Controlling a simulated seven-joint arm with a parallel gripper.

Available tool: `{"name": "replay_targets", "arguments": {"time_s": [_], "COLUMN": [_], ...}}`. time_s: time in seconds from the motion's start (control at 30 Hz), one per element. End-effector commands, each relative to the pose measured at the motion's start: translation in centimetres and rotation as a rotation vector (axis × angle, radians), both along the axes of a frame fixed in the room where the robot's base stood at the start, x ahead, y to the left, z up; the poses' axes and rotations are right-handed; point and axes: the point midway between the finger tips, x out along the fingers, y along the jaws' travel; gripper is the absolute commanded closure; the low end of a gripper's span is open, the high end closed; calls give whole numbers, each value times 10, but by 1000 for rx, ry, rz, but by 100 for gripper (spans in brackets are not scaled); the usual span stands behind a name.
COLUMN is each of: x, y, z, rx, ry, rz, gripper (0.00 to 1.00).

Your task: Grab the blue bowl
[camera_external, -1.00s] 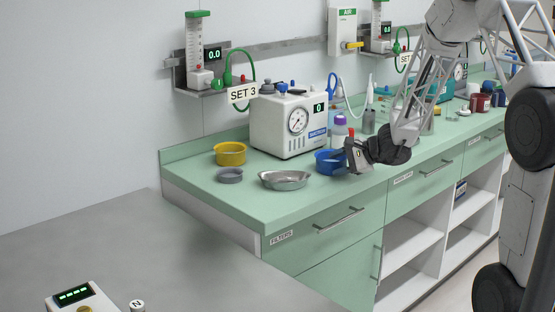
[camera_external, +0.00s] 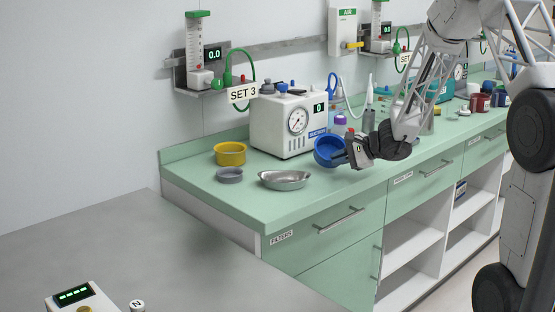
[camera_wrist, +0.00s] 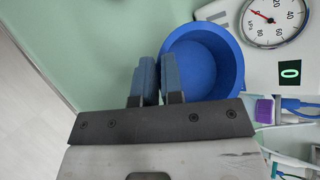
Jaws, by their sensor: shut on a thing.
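The blue bowl (camera_external: 327,152) is tilted and held above the green counter in the external view, its opening turned toward the camera. It also shows in the wrist view (camera_wrist: 212,58), with its inside visible. My gripper (camera_external: 345,158) is shut on the bowl's near rim. In the wrist view its two fingers (camera_wrist: 158,82) are close together at the bowl's left wall. The exact contact at the fingertips is partly hidden.
A white gauge machine (camera_external: 283,122) stands just behind the bowl. A purple-capped bottle (camera_external: 340,125) is close behind it. A metal dish (camera_external: 285,180), a grey dish (camera_external: 229,175) and a yellow bowl (camera_external: 230,154) sit to the left on the counter (camera_external: 240,205).

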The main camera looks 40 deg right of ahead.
Motion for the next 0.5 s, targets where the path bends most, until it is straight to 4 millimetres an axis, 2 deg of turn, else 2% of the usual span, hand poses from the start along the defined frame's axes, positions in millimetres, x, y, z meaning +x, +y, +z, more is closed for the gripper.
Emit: {"name": "replay_targets", "arguments": {"time_s": [0.17, 0.5], "x": [0, -44], "y": [0, 14], "z": [23, 27], "rx": [-3, -1], "ry": [-3, -1], "rz": [0, -1], "gripper": [100, 100]}}
